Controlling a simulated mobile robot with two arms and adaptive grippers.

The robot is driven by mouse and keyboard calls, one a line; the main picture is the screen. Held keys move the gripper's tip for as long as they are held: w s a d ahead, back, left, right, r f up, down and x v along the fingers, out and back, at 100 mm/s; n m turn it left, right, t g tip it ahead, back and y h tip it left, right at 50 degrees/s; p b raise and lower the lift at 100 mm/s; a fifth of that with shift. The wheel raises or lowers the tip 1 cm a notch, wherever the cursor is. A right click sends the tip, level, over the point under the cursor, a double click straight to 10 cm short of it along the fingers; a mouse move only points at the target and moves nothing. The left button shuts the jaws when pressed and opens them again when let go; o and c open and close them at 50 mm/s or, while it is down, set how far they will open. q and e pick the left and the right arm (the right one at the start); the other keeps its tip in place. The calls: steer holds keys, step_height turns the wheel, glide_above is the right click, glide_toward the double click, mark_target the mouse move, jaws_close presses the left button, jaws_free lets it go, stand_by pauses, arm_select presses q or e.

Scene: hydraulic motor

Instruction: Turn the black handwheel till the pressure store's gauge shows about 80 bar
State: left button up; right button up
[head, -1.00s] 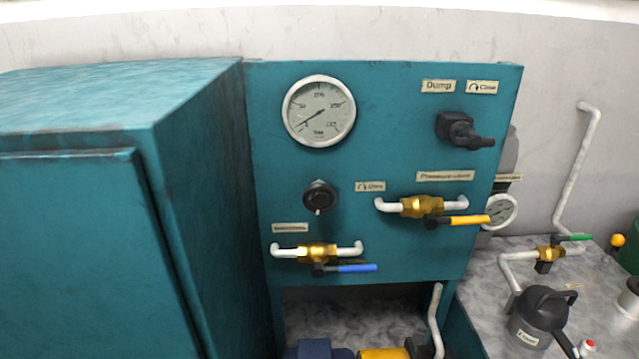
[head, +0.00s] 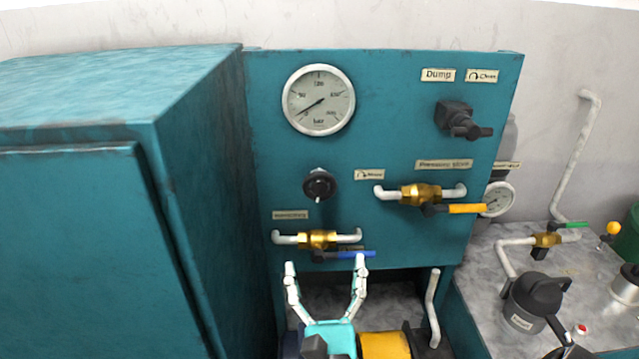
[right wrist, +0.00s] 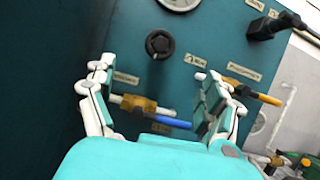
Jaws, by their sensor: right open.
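The black handwheel (head: 319,185) is a round knob on the teal panel, below a large white gauge (head: 318,100). It also shows in the right wrist view (right wrist: 160,44). A smaller gauge (head: 498,199) sits past the panel's right edge, partly hidden behind it; its reading is too small to tell. The large gauge's needle points to the lower left, near the low end. My right gripper (head: 325,265) is open and empty, fingers up, below the handwheel in the picture. In the right wrist view my open gripper (right wrist: 151,74) has the handwheel ahead, above its fingertips. My left gripper is not in view.
A blue-lever valve (head: 318,240) lies between the gripper and handwheel in the picture. A yellow-lever valve (head: 422,194) and black dump handle (head: 460,119) are to the right. A teal cabinet (head: 200,200) stands close on the left.

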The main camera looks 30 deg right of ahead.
mark_target(320, 189)
steer(key=p+x, duration=0.5)
steer(key=x, duration=1.1)
steer(key=shift+d+p, duration=0.15)
steer(key=shift+p, duration=0.15)
steer(key=shift+w+d+r, duration=0.1)
steer(key=shift+w+d, duration=0.15)
steer(key=shift+w, duration=0.1)
steer(key=c, duration=1.2)
